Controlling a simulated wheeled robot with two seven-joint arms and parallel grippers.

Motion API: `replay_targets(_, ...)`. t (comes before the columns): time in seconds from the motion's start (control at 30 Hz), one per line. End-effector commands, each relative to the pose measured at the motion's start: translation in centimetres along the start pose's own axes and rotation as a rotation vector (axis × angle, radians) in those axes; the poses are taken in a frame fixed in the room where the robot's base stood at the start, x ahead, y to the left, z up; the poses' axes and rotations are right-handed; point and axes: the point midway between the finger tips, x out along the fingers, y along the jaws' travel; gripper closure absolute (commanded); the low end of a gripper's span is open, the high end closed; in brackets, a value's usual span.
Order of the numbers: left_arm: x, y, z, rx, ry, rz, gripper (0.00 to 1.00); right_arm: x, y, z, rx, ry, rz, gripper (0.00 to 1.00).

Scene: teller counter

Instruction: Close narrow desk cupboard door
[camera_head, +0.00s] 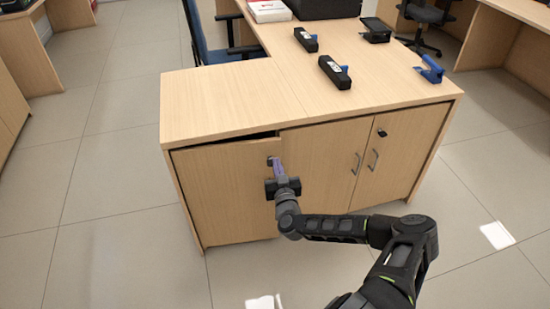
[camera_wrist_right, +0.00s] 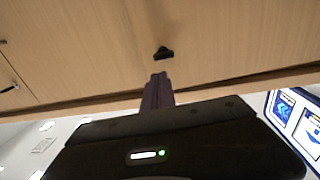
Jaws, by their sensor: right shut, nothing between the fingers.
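The cupboard door (camera_head: 222,195) is the light wood panel at the left of the desk front. It stands slightly ajar: a dark gap shows along its top edge, widest toward the right. A small black lock or knob sits near its upper right edge, and a black fitting (camera_wrist_right: 163,53) shows on the wood in the wrist view. My right gripper (camera_head: 277,168) is shut and empty in front of the door's right edge. Its fingers (camera_wrist_right: 158,88) point at the wood just beside the black fitting; I cannot tell whether they touch. My left gripper is not in view.
Black and blue devices (camera_head: 335,73) lie on the desktop. A blue chair (camera_head: 212,50) is behind. The tiled floor (camera_head: 110,200) at left is clear.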

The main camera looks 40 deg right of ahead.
Motion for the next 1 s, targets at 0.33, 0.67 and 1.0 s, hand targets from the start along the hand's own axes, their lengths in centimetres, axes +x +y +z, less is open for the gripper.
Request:
replay_targets(0.33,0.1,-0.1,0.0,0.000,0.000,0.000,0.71,3.8,0.0,0.0,0.000,0.000,0.000,1.00)
replay_targets(0.67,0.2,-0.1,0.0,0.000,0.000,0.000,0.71,3.9,0.0,0.0,0.000,0.000,-0.001,1.00)
replay_targets(1.0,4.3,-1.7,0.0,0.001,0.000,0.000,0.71,7.4,0.1,0.8,-0.008,0.007,-0.099,1.00)
